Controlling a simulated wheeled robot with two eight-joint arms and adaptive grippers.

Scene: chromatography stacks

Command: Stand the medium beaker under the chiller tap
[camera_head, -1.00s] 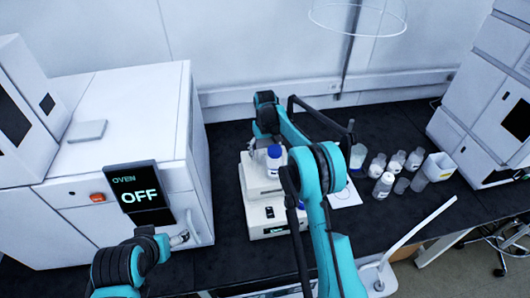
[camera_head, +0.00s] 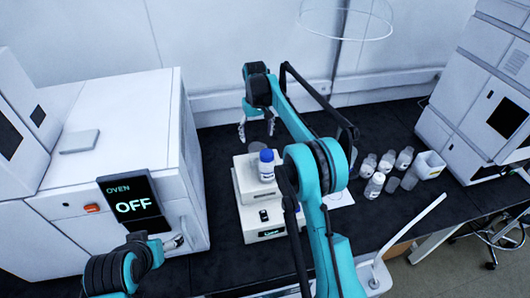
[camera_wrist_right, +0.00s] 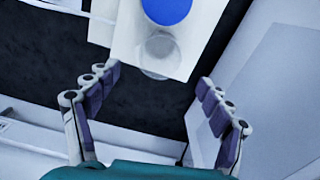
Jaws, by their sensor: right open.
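A small clear round vessel, probably a beaker, stands close to a blue-capped bottle on a white bench device. The vessel (camera_wrist_right: 160,50) shows in the right wrist view just beyond my fingertips; its size class is unclear. The bottle (camera_head: 266,170) is in the middle of the head view, and its blue cap (camera_wrist_right: 166,10) is in the wrist view. My right gripper (camera_head: 257,138) is open and empty behind the device; its spread fingers also show in the wrist view (camera_wrist_right: 157,84). My left gripper (camera_head: 176,241) is by the oven handle, its jaws unclear. I cannot make out a chiller tap.
The white device (camera_head: 262,218) stands on the black bench. Several bottles and clear vessels (camera_head: 390,170) stand at the right, beside a white square container (camera_head: 428,164). The oven (camera_head: 120,135), reading OFF, is at the left; a tall white instrument (camera_head: 475,105) is at the right.

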